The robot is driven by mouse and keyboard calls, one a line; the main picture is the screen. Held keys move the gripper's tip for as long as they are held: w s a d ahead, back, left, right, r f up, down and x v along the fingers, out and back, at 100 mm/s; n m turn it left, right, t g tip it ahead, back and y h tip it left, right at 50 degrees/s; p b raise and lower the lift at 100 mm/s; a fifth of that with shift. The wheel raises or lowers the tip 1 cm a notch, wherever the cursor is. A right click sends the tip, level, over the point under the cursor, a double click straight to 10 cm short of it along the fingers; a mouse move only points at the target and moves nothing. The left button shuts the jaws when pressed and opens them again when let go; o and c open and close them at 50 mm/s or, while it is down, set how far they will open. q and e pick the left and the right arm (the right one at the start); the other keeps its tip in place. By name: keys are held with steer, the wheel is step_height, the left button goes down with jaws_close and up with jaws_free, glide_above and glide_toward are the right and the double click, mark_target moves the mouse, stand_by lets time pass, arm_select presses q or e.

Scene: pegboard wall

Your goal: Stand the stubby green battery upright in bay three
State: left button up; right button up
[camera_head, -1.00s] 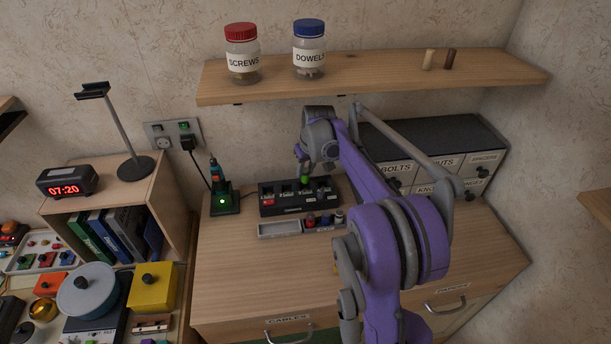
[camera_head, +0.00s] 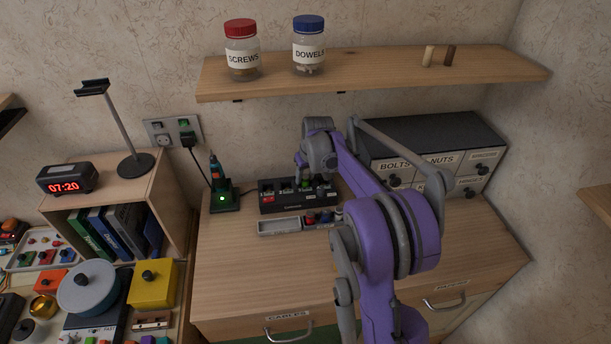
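The stubby green battery (camera_head: 306,183) is a small green shape at the black charger (camera_head: 285,208), just below my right gripper (camera_head: 303,172). It looks upright in line with the third bay from the left; whether it rests on the bay floor cannot be made out. My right gripper points down over the charger with its fingers close around the battery's top, seemingly shut on it. The fingers are small and partly hidden by my wrist. My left gripper is not in view.
A grey tray (camera_head: 279,228) with red, blue and dark batteries lies in front of the charger. A screwdriver in its stand (camera_head: 222,197) is to the left. A drawer cabinet (camera_head: 440,138) stands right, under a shelf (camera_head: 390,72). The front worktop is clear.

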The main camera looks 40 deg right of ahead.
steer(key=d+v, duration=0.1)
steer(key=v, duration=0.7)
steer(key=s+a+r, duration=0.1)
steer(key=s+a, duration=0.5)
steer(key=a, duration=0.6)
steer(key=s+a+f+n+t, duration=0.1)
steer(key=s+a+f, duration=0.3)
steer(key=s+a, duration=0.3)
steer(key=s+a+f+n, duration=0.1)
steer(key=s+a+f, duration=0.3)
steer(key=s+a, duration=0.4)
steer(key=s, duration=0.4)
steer(key=shift+s+f+t+y, duration=0.2)
steer(key=shift+s+t+y, duration=0.05)
steer(key=shift+t+y, duration=0.15)
steer(key=shift+a, duration=0.15)
steer(key=shift+c, duration=0.9)
